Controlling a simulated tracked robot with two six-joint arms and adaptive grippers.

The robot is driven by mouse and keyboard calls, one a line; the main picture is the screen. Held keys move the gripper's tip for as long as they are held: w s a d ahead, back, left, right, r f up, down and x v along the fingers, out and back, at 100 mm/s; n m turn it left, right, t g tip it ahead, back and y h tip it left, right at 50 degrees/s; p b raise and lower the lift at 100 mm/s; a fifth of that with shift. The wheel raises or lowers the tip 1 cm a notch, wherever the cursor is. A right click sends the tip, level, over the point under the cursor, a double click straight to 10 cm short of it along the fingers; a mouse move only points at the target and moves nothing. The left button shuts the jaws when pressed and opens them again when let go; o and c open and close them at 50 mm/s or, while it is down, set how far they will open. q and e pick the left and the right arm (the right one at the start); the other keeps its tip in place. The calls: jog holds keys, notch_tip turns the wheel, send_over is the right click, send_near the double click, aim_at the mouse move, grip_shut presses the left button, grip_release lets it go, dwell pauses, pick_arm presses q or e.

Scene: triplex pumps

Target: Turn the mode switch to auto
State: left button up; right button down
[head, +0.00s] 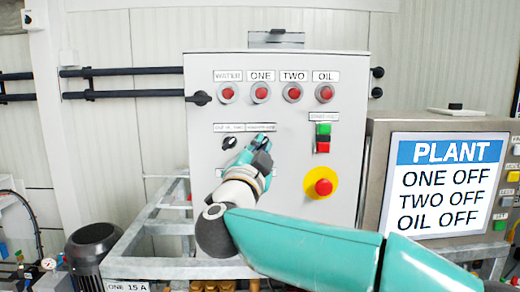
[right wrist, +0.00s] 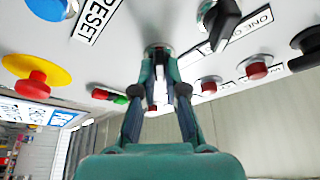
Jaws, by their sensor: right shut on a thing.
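A grey control panel (head: 345,75) stands in the middle of the head view. My right gripper (head: 261,144) is at the right one of two rotary switches under small labels. In the right wrist view its fingers (right wrist: 159,62) are closed at the mode switch (right wrist: 157,48), of which only a round metal collar shows clearly. The switch's knob and pointing direction are hidden between the fingers. The label above it (head: 260,127) is too small to read surely. The other black selector knob (head: 230,142) is to its left, apart from my gripper. My left gripper is not in view.
Several red lamps (head: 261,92) line the panel's top. A green and red button pair (head: 323,137) and a red emergency stop on yellow (head: 322,187) are to the right. A display (head: 448,185) reads ONE OFF, TWO OFF, OIL OFF. A metal frame (head: 150,225) stands lower left.

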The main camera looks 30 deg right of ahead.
jog(key=c, duration=1.2)
grip_release()
jog(key=shift+d, duration=0.1)
jog(key=v, duration=1.2)
